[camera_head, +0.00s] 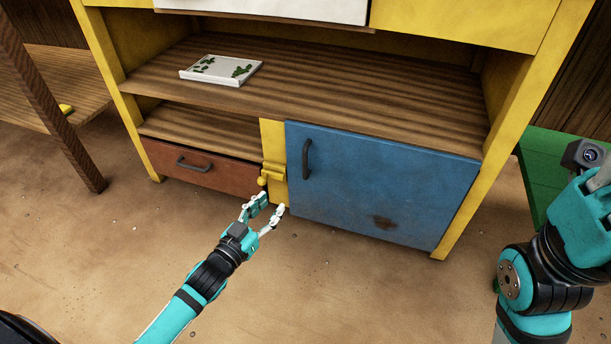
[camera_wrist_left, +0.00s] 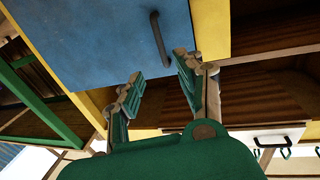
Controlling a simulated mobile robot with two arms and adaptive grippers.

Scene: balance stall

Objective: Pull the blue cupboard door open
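The blue cupboard door (camera_head: 375,185) is at the lower right of the yellow cabinet and looks closed. Its dark upright bar handle (camera_head: 306,159) is near the door's left edge. My left gripper (camera_head: 268,206) is in front of the cabinet, below and left of the handle, with its fingers apart and nothing between them. In the left wrist view the handle (camera_wrist_left: 159,39) shows beyond the open fingertips, in line with the gap and apart from them. My right arm is at the right edge of the head view; its fingers are out of the frame.
A yellow catch (camera_head: 274,171) sits on the post left of the door. Further left is a reddish-brown drawer (camera_head: 205,165) with a dark handle. A white tray (camera_head: 222,70) with green leaf marks lies on the shelf above. The sandy floor before the door is clear.

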